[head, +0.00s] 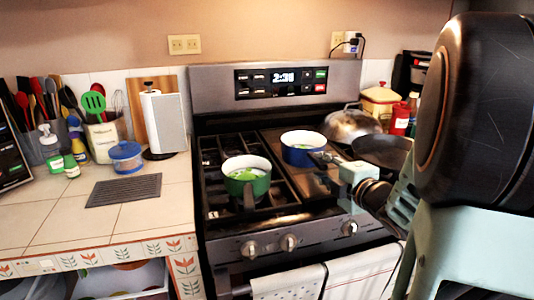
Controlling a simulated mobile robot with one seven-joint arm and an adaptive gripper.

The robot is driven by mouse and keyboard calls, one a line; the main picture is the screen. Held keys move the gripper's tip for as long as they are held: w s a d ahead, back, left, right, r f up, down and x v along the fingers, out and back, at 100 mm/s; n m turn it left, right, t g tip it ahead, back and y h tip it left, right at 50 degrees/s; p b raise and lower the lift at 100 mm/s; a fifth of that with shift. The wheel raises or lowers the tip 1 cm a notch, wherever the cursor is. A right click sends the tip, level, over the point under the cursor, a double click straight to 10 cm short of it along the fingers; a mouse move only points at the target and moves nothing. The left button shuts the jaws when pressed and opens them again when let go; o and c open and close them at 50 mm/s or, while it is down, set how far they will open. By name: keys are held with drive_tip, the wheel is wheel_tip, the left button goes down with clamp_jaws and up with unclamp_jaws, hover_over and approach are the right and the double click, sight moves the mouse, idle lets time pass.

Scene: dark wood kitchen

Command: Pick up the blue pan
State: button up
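The blue pan (297,156) is a small pot with a blue outside and a pale inside, upright on the right part of the stove top. My gripper (331,160) is just right of the blue pan, over the stove's front right area, reaching in from the right. Its dark end lies beside the pan's right side, where the handle seems to be. The fingers are small and dark against the stove, so I cannot tell whether they touch the handle or are open or shut.
A green pot (246,187) stands on the left burners. Towels (288,284) hang in front.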

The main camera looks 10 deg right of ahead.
sight(311, 158)
drive_tip(key=shift+x, duration=2.8)
drive_tip(key=shift+d, duration=0.15)
drive_tip(key=shift+c, duration=0.3)
clamp_jaws()
drive_tip(key=shift+r, duration=0.2)
